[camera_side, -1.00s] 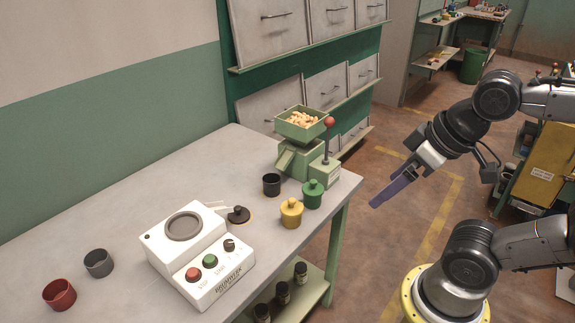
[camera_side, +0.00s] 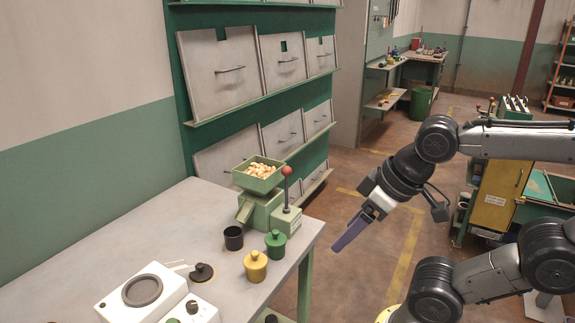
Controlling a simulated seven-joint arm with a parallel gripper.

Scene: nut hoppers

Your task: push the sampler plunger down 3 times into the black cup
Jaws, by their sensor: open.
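The green sampler (camera_side: 262,211) stands at the table's right end, with a hopper (camera_side: 258,175) of nuts on top. Its plunger rod has a red ball knob (camera_side: 286,170) and stands raised at the right side. The black cup (camera_side: 234,238) stands upright on the table, in front of and slightly left of the spout (camera_side: 245,209). I cannot see into the cup. My gripper (camera_side: 347,235) is open and empty, right of the sampler, beyond the table edge in the picture, clear of the knob. Its fingers point down-left and overlap in this view.
A green lidded jar (camera_side: 276,244) and a yellow one (camera_side: 256,266) stand in front of the sampler. A white machine (camera_side: 150,295) and a dark knob-like piece (camera_side: 202,273) are at lower left. Grey drawers (camera_side: 220,72) line the wall behind. The table's left part (camera_side: 110,245) is clear.

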